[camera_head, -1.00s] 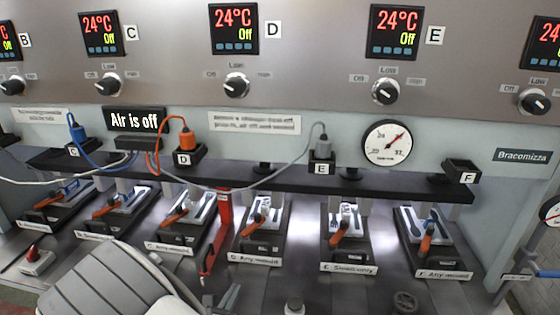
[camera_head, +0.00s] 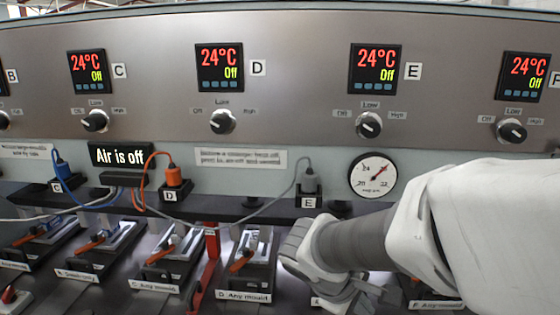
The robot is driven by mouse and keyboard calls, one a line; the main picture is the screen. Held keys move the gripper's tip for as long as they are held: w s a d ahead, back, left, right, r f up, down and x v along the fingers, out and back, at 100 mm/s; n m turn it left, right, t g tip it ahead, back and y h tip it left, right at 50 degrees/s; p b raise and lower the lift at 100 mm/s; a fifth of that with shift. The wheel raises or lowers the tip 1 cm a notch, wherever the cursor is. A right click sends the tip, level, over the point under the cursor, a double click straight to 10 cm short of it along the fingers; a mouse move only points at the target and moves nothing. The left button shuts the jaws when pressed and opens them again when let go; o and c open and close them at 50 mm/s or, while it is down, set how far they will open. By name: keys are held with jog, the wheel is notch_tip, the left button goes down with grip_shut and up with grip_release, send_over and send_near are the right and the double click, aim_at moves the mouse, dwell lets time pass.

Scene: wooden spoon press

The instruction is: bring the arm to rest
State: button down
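My arm (camera_head: 460,225), white with a ribbed grey wrist section, reaches in from the right edge in front of the press. My gripper (camera_head: 350,297) is at its left end, low in the picture, in front of the press station below the E plug. Its fingers are partly cut off by the lower edge and partly behind the wrist, so I cannot tell whether they are open or shut. I see nothing held in it.
The press front has a row of moulds with orange handles, such as the D mould (camera_head: 246,262). A dark shelf (camera_head: 250,210) carries plugs and cables above them. A round gauge (camera_head: 372,175) is just above my arm. An "Air is off" display (camera_head: 119,155) is at left.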

jog(key=s+r+m+t+y, duration=0.2)
jog(key=s+r+m+y, duration=0.4)
jog(key=s+r+m, duration=0.2)
jog(key=shift+s+a+m+t, duration=0.3)
jog(key=shift+s+a+m, duration=0.15)
jog(key=shift+s+m, duration=0.4)
